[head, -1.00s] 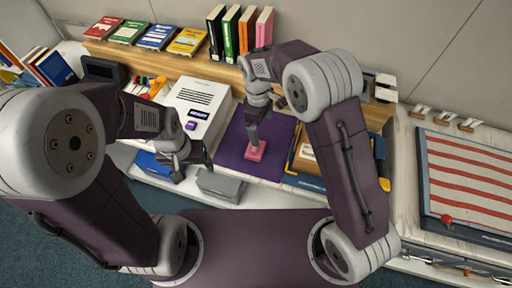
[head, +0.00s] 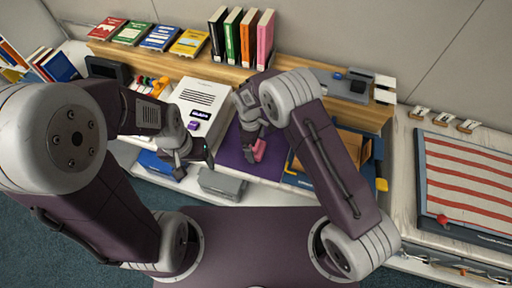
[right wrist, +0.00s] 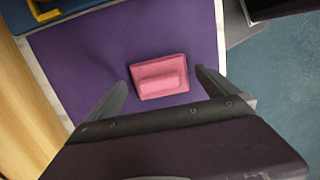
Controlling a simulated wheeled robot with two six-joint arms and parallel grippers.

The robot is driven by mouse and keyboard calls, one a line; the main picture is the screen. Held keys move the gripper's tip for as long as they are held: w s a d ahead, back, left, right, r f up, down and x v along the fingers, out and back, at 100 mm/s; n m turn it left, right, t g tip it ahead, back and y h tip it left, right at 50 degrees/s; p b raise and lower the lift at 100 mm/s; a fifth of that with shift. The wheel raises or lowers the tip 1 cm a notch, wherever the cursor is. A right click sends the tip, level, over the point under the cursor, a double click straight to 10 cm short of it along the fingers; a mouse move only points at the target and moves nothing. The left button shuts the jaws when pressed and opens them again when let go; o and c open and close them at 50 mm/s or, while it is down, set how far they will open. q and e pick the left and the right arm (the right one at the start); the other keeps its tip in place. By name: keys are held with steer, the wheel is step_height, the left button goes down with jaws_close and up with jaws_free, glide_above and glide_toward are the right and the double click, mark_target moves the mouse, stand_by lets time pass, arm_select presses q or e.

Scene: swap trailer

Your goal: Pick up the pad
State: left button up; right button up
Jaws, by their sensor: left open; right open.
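The pink pad (head: 259,150) is a small block with a raised grip on top. It lies on the purple mat (head: 229,153). In the right wrist view the pad (right wrist: 160,77) sits just ahead of and between the spread fingers of my right gripper (right wrist: 161,85). That gripper is open and empty, and in the head view (head: 251,143) it partly hides the pad. My left gripper (head: 195,165) is open, over the desk edge left of the mat, near a grey box.
A white document box (head: 202,97) stands left of the mat. A blue-edged tray (head: 376,150) lies to its right. Books (head: 246,38) stand on the wooden shelf behind. A grey box (head: 221,184) lies at the front edge. A striped board (head: 465,180) is far right.

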mark_target(258, 145)
steer(key=shift+w+f, duration=0.1)
steer(key=shift+f, duration=0.1)
steer(key=c, duration=1.4)
step_height(258, 145, up, 4)
steer(key=shift+r+b, duration=0.2)
steer(key=shift+b, duration=0.25)
steer(key=s+d+r+b, duration=0.1)
steer(key=s+d+r, duration=0.5)
steer(key=s, duration=0.3)
steer(key=shift+d+r, duration=0.35)
steer(key=shift+d, duration=0.5)
steer(key=o, duration=0.9)
steer(key=c, duration=0.6)
